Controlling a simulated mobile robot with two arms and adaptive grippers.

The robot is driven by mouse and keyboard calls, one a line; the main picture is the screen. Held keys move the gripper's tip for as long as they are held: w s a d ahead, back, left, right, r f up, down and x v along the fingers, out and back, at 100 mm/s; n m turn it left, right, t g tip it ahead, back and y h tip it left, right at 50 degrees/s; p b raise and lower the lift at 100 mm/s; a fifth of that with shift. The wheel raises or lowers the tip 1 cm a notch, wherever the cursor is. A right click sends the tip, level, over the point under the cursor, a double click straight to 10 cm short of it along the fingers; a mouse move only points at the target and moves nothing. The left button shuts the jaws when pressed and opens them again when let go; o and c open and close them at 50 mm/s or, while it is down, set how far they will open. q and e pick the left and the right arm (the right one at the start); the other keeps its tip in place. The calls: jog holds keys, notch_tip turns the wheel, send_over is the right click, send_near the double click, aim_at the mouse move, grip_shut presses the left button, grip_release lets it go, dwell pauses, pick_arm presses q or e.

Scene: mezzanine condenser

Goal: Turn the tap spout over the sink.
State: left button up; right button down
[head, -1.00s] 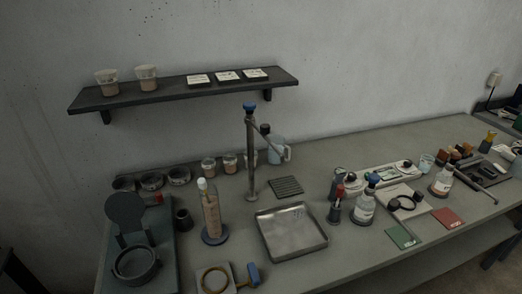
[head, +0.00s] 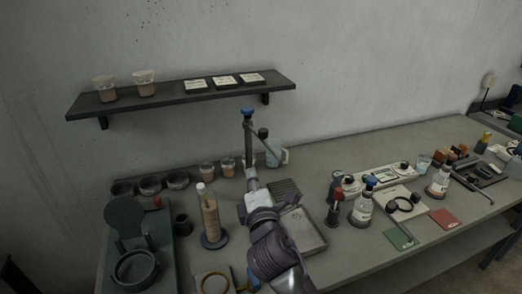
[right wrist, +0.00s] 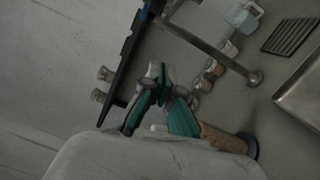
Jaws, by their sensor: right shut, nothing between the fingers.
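The tap is a grey upright post (head: 249,145) with a blue top (head: 248,110). Its thin spout (head: 269,148) slants right from the post's upper part and overlaps the pale jug in the picture; a dark knob (head: 263,133) sits beside it. The shallow metal sink (head: 314,232) is in front and to the right, partly hidden by my right arm. My right gripper (head: 252,182) is shut and empty, low in front of the post. In the right wrist view its fingers (right wrist: 157,72) show left of the post (right wrist: 215,52); the sink (right wrist: 290,100) is at the right edge. My left gripper is out of view.
A cylinder (head: 210,217) stands close to the left of my right gripper. A ribbed dark mat (head: 288,188) and the jug (head: 277,155) are behind the sink. Bottles (head: 362,208) stand to the right. A wall shelf (head: 170,97) hangs above.

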aim_at(264, 139)
jog(key=w+d+r+p, duration=0.1)
jog(key=w+p, duration=0.3)
jog(key=w, duration=0.5)
jog(key=shift+w+d, duration=0.25)
jog(key=shift+d, duration=0.45)
jog(key=shift+a, duration=0.1)
